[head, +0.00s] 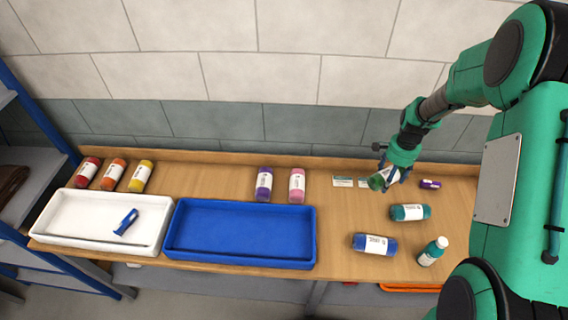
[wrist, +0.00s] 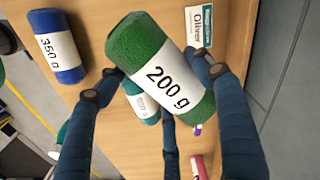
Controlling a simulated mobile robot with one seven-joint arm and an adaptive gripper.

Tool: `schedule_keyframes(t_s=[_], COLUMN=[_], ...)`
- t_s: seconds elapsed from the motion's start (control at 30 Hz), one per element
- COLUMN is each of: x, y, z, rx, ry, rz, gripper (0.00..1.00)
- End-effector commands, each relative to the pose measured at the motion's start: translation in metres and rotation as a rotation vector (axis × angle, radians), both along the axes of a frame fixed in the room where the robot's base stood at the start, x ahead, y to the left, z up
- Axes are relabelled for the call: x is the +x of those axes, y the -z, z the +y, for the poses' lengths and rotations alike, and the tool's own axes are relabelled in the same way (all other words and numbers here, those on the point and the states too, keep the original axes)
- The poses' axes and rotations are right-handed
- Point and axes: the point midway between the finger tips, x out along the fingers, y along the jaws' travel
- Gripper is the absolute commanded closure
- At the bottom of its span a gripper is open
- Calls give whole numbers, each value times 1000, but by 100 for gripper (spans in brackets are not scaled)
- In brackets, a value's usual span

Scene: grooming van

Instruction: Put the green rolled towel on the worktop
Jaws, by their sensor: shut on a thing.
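The green rolled towel (head: 377,182) has a white band and is between the fingers of my gripper (head: 385,178), over the back right part of the wooden worktop (head: 340,215). In the wrist view the green towel (wrist: 135,42) lies tilted across the picture, its band reading "200 g". My gripper (wrist: 155,85) is shut on it, with dark blue fingers at its sides. The towel looks raised above the worktop; the exact gap is hard to tell.
Near it are a teal towel (head: 410,212), a blue towel (head: 374,244), a teal bottle (head: 432,251), a purple item (head: 430,184) and cards (head: 342,182). A blue tray (head: 240,262) and white tray (head: 60,242) are farther left.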

Motion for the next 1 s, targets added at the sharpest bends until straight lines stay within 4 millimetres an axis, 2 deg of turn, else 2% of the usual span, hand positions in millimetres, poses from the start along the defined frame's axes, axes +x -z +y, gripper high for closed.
schedule_keyframes(t_s=[0.03,0.43,0.7,1.0], x=[7,39,47,43], y=[-5,-30,-48,-66], z=[16,138,225,325], rx=[0,0,0,0], ry=[-25,-201,-321,-454], rz=[-1,-1,-1,-1], gripper=[62,62,62,62])
